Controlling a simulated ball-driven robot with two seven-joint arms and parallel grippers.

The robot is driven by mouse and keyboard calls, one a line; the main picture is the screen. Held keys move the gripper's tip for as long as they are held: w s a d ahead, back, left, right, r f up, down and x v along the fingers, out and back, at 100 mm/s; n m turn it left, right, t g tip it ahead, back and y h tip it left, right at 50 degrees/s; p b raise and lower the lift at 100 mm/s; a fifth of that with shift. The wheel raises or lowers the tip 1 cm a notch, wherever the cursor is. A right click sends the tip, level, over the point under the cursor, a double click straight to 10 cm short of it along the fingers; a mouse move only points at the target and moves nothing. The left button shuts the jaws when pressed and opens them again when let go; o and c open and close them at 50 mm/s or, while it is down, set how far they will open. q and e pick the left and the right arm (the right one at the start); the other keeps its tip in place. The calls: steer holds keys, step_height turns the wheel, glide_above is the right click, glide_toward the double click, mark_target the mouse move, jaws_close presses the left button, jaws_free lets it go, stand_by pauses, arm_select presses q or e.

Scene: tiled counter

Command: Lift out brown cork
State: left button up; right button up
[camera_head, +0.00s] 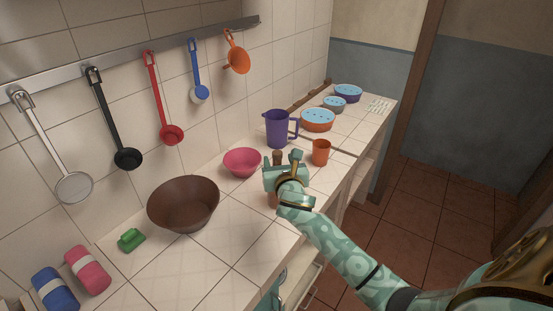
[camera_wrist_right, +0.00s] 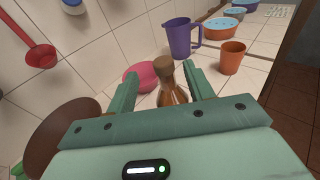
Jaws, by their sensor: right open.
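The brown cork (camera_wrist_right: 163,66) sits in the neck of an amber-brown bottle (camera_wrist_right: 173,93), which stands upright on the counter. In the wrist view the teal fingers of my right gripper (camera_wrist_right: 161,78) are apart, one on each side of the cork and bottle neck in the picture. I see no clear contact with either finger. In the head view the cork (camera_head: 277,157) shows just above my right gripper (camera_head: 284,166), and the gripper hides most of the bottle. My left gripper is not in view.
A pink bowl (camera_head: 242,162), a purple jug (camera_head: 276,129) and an orange cup (camera_head: 321,152) stand close around. A large brown bowl (camera_head: 184,205) and a green item (camera_head: 131,240) are at the left. Utensils hang on the wall rail (camera_head: 140,51).

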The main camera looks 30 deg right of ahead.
mark_target(278, 156)
steer(key=shift+w+d+f, duration=0.15)
steer(key=shift+w+d, duration=0.2)
steer(key=shift+w, duration=0.15)
steer(key=x, duration=0.1)
steer(key=b+x, duration=0.1)
steer(key=x, duration=0.2)
steer(key=shift+f, duration=0.3)
steer(key=shift+w+d+b, duration=0.1)
steer(key=shift+w+b, duration=0.2)
steer(key=shift+s+r, duration=0.1)
steer(key=shift+c, duration=1.2)
steer(key=c, duration=0.8)
